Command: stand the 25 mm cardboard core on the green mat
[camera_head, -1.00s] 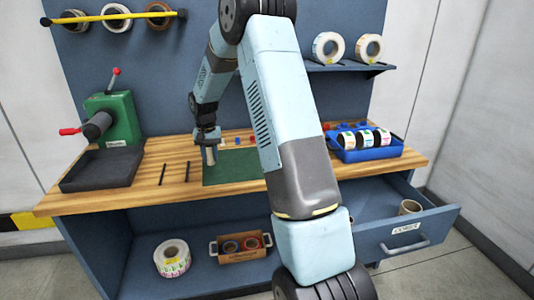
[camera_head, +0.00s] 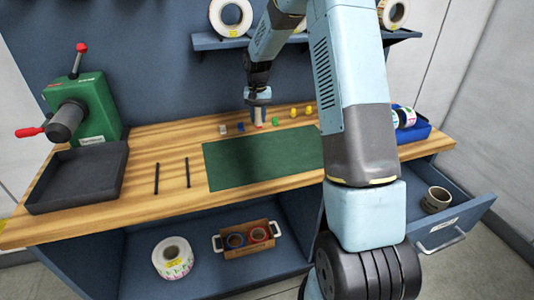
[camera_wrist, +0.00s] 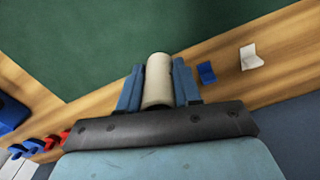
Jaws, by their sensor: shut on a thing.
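A slim beige cardboard core (camera_wrist: 158,80) is held between the two blue fingers of my gripper (camera_wrist: 157,88) in the wrist view. In the head view my gripper (camera_head: 258,103) hangs at the back of the bench with the core (camera_head: 259,115) pointing down below it. The core looks upright, just beyond the back edge of the green mat (camera_head: 235,170). I cannot tell how high its lower end is. The mat is bare in the head view, with its right end partly behind my arm. It also shows in the wrist view (camera_wrist: 110,35).
Two black rods (camera_head: 187,173) and a dark tray (camera_head: 80,178) lie to the left. An open drawer (camera_head: 460,218) holds a wider core (camera_head: 436,199).

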